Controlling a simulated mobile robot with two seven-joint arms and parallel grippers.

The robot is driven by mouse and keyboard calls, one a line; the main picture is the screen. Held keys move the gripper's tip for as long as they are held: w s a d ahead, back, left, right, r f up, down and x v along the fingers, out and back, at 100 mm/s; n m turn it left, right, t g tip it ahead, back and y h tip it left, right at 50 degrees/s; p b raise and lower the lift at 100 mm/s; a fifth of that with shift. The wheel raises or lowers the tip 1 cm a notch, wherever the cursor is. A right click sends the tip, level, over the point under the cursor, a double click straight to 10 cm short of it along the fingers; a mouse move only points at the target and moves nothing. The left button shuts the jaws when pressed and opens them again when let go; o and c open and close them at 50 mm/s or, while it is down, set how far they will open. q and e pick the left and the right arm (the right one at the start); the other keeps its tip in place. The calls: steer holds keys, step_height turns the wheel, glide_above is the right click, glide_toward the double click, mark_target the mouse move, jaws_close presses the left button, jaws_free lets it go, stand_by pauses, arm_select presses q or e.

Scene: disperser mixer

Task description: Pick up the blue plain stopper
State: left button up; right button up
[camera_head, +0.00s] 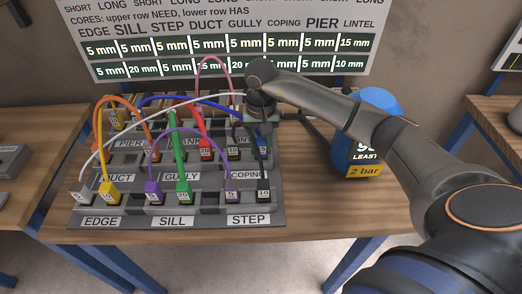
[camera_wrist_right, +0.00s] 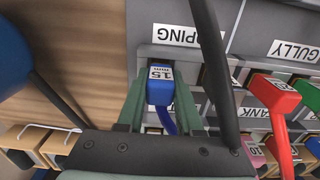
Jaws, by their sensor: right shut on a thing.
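The blue stopper (camera_wrist_right: 160,88) carries a white 15 mm tag, and a blue cord runs from it. It sits by the COPING label of the grey socket board (camera_head: 85,221). My right gripper (camera_wrist_right: 160,80) has its green fingers on both sides of it and is shut on it. In the head view my right gripper (camera_head: 262,112) reaches down over the board's right back part and hides some of it. A blue part (camera_head: 262,143) shows just below the fingers. I cannot tell whether the stopper is seated or lifted. My left gripper is not in view.
A red plug (camera_wrist_right: 273,92) is close beside the gripper. Purple (camera_head: 153,192), green (camera_head: 183,192) and other corded plugs crowd the board, with cords arching above. The table's front right (camera_head: 330,215) is bare.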

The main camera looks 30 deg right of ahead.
mark_target(259, 141)
jaws_close()
steer(key=shift+r, duration=0.15)
steer(key=shift+r, duration=0.2)
steer(key=r, duration=0.1)
steer(key=r+b, duration=0.1)
steer(key=r, duration=0.1)
steer(key=shift+a+r, duration=0.1)
steer(key=shift+a, duration=0.25)
steer(key=s+a+r+b, duration=0.1)
steer(key=s+a+r, duration=0.3)
steer(key=a+r, duration=0.5)
steer(key=a, duration=0.3)
steer(key=shift+s+a, duration=0.15)
steer(key=shift+a, duration=0.15)
